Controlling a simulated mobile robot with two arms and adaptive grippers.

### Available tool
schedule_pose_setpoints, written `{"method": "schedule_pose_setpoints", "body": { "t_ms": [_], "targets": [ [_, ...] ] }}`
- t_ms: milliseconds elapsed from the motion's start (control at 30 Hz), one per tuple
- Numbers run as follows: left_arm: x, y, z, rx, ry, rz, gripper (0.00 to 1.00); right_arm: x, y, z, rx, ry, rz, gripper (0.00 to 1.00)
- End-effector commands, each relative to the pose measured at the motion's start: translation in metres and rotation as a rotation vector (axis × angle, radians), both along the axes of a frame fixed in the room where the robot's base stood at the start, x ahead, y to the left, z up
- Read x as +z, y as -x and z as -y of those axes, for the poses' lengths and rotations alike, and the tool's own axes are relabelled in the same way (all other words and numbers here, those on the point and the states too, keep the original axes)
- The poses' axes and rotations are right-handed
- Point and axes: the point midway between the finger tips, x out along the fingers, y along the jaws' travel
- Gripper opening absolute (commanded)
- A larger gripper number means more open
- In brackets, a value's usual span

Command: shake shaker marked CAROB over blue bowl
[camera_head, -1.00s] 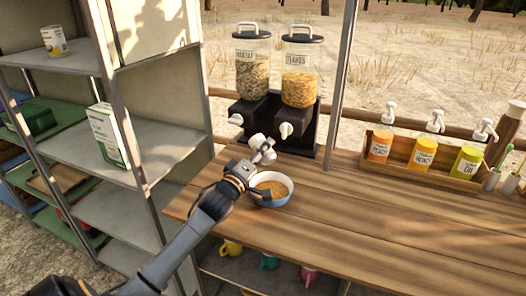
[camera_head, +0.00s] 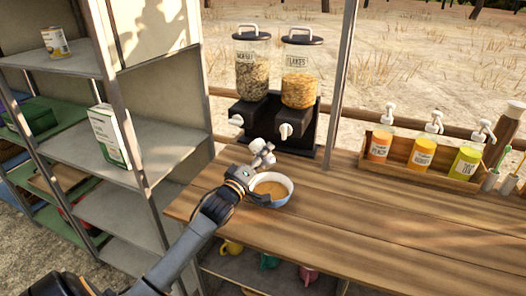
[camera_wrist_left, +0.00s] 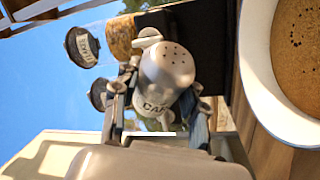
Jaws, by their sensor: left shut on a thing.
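My left gripper (camera_head: 258,172) is shut on a pale metal shaker (camera_head: 262,154) near the back left rim of the blue bowl (camera_head: 290,195). My right gripper is not in view.
Two cereal dispensers (camera_head: 275,118) stand just behind the bowl. A wooden rack (camera_head: 405,160) with pump bottles is at the back right. A grey shelf unit (camera_head: 165,125) stands at the left. The wooden counter (camera_head: 390,220) is clear right of the bowl.

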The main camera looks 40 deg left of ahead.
Motion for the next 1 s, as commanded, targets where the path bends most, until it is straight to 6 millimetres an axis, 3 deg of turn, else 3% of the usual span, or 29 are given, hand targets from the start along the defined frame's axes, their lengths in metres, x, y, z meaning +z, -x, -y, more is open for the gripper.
{"method": "schedule_pose_setpoints", "body": {
  "t_ms": [367, 700, 1000],
  "targets": [
    [0.01, 0.0, 0.0, -0.001, -0.001, 0.004, 0.09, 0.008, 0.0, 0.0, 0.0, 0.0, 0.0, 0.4],
    [0.056, 0.0, 0.0, -0.001, 0.0, 0.003, 0.09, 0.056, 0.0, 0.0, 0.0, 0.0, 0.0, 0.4],
    [0.053, 0.0, 0.0, -0.001, 0.0, 0.003, 0.09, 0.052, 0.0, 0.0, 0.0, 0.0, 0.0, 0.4]
  ]
}}
